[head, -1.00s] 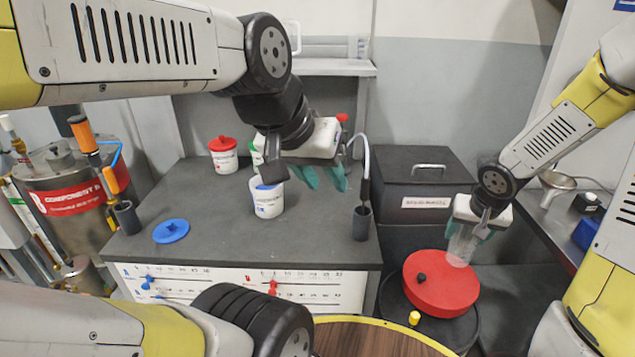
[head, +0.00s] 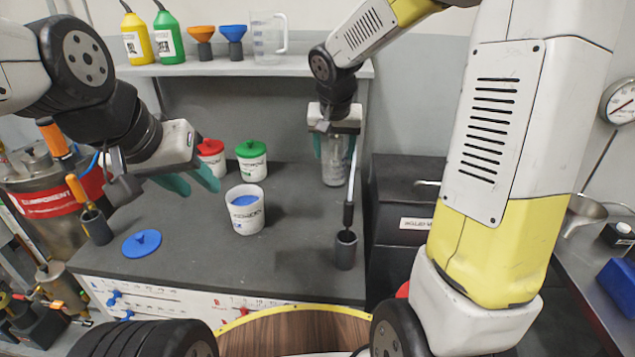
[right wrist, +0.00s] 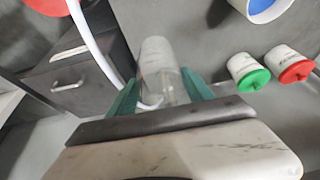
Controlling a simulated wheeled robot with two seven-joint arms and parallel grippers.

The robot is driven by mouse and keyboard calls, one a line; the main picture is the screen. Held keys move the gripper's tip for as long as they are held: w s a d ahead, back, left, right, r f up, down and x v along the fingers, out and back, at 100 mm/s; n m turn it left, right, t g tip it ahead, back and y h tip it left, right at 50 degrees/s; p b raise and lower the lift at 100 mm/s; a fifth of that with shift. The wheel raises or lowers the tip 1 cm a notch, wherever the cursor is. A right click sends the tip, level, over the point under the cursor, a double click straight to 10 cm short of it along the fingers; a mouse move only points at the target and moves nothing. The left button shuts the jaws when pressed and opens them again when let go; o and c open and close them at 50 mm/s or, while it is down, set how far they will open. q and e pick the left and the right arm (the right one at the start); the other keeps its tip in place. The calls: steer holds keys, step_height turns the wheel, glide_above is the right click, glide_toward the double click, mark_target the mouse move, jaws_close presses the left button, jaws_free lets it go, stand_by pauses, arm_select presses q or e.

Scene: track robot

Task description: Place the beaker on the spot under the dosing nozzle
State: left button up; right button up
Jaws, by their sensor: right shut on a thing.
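My right gripper (head: 336,140) is shut on the clear beaker (head: 335,165) and holds it upright over the back right of the dark counter. Whether its base touches the counter I cannot tell. The beaker also shows between the teal fingers in the right wrist view (right wrist: 160,65). A thin pipe (head: 350,185) stands just right of the beaker, its dark lower end at a dark grey cup (head: 345,252). I cannot tell whether this is the dosing nozzle; the spot is not identifiable. My left gripper (head: 191,183) is open and empty, left of the white tub.
The open white tub (head: 246,215) stands mid-counter, with a blue lid (head: 142,243) to its left. Red-lidded (head: 211,160) and green-lidded (head: 251,162) tubs stand behind. A shelf (head: 240,69) holds bottles, funnels and a jug. A black box (head: 405,190) stands right of the counter.

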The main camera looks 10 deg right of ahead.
step_height(320, 180, down, 12)
steer(key=w, duration=0.2)
steer(key=w+d+f, duration=0.1)
steer(key=w, duration=0.5)
steer(key=shift+d+f, duration=0.25)
steer(key=shift+d, duration=0.05)
steer(key=shift+f, duration=0.4)
steer(key=shift+f, duration=0.1)
steer(key=o, duration=1.4)
steer(key=shift+c, duration=0.2)
